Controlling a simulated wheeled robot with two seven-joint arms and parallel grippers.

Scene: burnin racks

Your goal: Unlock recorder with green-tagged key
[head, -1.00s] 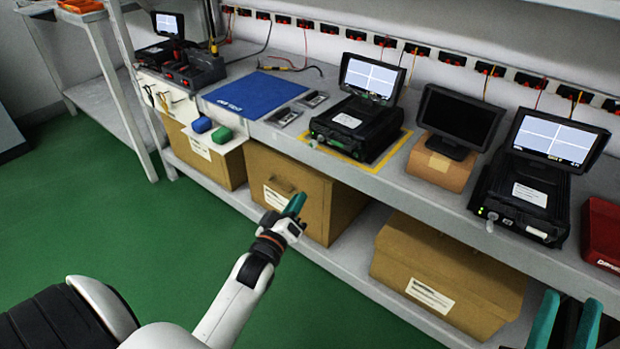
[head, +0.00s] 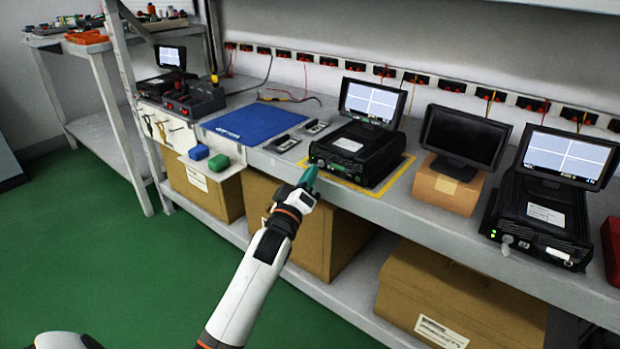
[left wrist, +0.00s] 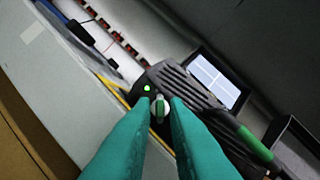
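The black recorder (head: 352,150) with a lit screen stands inside a yellow outline on the bench. The left wrist view also shows its dark body (left wrist: 190,98) and a green light. A small white-and-green key piece (left wrist: 160,107) sits at the recorder's front, between the fingertips of my left gripper (left wrist: 161,101). Gaps show on both sides of it, so the fingers look open. In the head view my left gripper (head: 309,177) is at the recorder's front edge and hides the key there. My right gripper is out of view.
A blank monitor on a cardboard block (head: 446,187) and a second recorder (head: 540,212) stand to the right. A blue mat (head: 240,125), two small flat devices and blue and green blocks lie left. Cardboard boxes (head: 450,290) fill the lower shelf.

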